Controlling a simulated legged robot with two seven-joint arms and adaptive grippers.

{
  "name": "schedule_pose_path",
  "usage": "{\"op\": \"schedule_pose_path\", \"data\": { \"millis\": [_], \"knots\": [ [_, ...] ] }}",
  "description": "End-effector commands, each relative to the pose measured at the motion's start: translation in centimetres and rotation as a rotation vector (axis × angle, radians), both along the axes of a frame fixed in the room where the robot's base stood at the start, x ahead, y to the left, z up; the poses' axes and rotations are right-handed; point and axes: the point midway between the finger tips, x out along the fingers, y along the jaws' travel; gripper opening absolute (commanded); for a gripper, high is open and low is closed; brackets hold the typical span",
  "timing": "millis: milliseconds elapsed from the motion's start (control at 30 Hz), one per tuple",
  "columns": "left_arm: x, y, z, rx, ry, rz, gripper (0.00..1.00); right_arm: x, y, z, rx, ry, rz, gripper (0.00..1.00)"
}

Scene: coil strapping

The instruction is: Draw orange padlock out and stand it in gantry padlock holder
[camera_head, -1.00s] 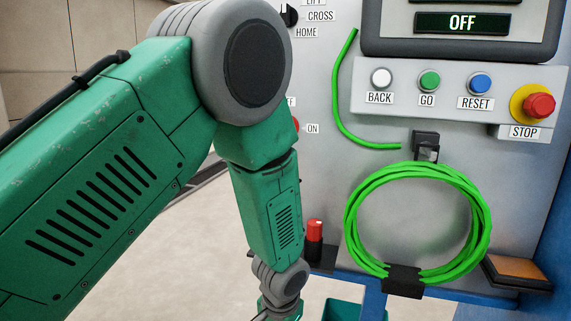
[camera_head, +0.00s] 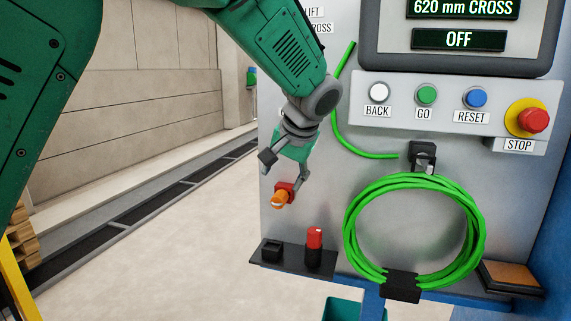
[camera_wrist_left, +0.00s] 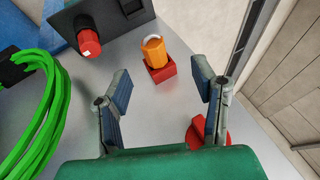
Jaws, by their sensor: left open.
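The orange padlock (camera_head: 279,199) sits at a red lockout piece (camera_head: 287,187) on the grey panel's left edge. In the left wrist view the padlock (camera_wrist_left: 154,52) shows its pale shackle and the red piece (camera_wrist_left: 162,71). My left gripper (camera_head: 283,175) is open just above the padlock in the head view. In the wrist view its fingers (camera_wrist_left: 163,80) are spread to either side of the padlock, apart from it. A black shelf (camera_head: 292,258) below carries a small empty-looking black socket (camera_head: 271,249), apparently the padlock holder. My right gripper is out of view.
A red-topped black cylinder (camera_head: 314,240) stands on the shelf beside the socket. A green cable coil (camera_head: 350,232) hangs to the right. A red knob (camera_wrist_left: 205,130) is close to my right-hand finger in the wrist view. Open floor lies left of the panel.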

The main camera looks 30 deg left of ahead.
Motion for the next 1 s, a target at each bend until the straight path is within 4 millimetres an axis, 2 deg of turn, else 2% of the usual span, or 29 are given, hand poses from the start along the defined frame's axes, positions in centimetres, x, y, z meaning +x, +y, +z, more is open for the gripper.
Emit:
{"op": "schedule_pose_path", "data": {
  "millis": [300, 500, 900, 933, 1000],
  "knots": [
    [1.7, 2.6, -5.4, -0.001, 0.003, -0.001, 0.53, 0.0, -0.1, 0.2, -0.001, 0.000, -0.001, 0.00],
    [2.3, 4.1, -7.6, -0.004, 0.001, 0.000, 0.53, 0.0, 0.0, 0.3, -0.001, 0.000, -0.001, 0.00],
    [2.6, 3.8, -8.0, 0.001, -0.001, -0.002, 0.53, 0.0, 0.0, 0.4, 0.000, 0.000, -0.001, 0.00],
    [2.6, 3.8, -8.0, 0.002, -0.001, -0.002, 0.49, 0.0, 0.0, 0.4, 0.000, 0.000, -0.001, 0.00],
    [2.6, 3.7, -7.9, 0.003, -0.001, -0.002, 0.25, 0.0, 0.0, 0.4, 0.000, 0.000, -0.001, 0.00]
  ]
}}
